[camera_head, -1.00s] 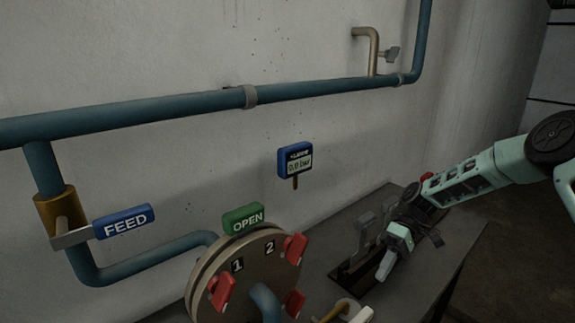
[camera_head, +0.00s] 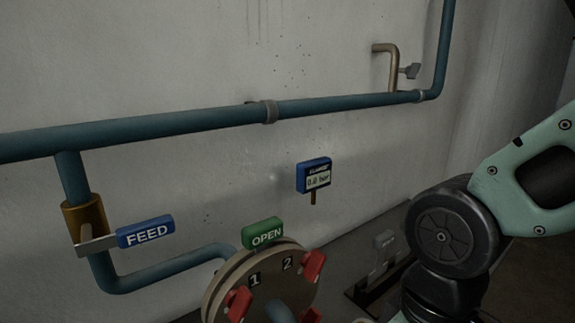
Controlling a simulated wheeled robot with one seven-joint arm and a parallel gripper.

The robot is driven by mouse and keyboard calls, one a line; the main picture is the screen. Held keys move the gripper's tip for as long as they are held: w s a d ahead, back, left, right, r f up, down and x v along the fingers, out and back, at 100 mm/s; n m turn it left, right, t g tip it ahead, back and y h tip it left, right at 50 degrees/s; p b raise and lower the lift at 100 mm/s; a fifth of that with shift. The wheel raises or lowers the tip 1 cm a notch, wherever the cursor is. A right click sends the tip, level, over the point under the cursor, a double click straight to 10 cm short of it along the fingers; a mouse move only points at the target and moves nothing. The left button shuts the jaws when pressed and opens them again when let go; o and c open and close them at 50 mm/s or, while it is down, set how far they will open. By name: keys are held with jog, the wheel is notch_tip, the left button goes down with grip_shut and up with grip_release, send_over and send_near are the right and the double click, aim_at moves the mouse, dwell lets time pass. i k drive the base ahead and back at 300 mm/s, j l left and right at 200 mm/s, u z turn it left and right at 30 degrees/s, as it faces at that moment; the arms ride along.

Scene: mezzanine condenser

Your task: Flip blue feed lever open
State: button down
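The blue feed lever (camera_head: 146,232) has a blue grip marked FEED and a grey metal arm. It sticks out to the right, roughly level, from a brass valve body (camera_head: 86,222) on the blue pipe at the left. Nothing touches the lever. My arm fills the right side of the view, well apart from the lever. My gripper is outside the view, so its fingers cannot be seen.
A round flange (camera_head: 262,286) with red clamps (camera_head: 314,265) and a green OPEN sign (camera_head: 263,233) stands right of the lever. A blue pipe (camera_head: 190,122) crosses the wall. A small brass tap (camera_head: 391,65) is at upper right.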

aim_at(131, 235)
jog(key=u, duration=1.25)
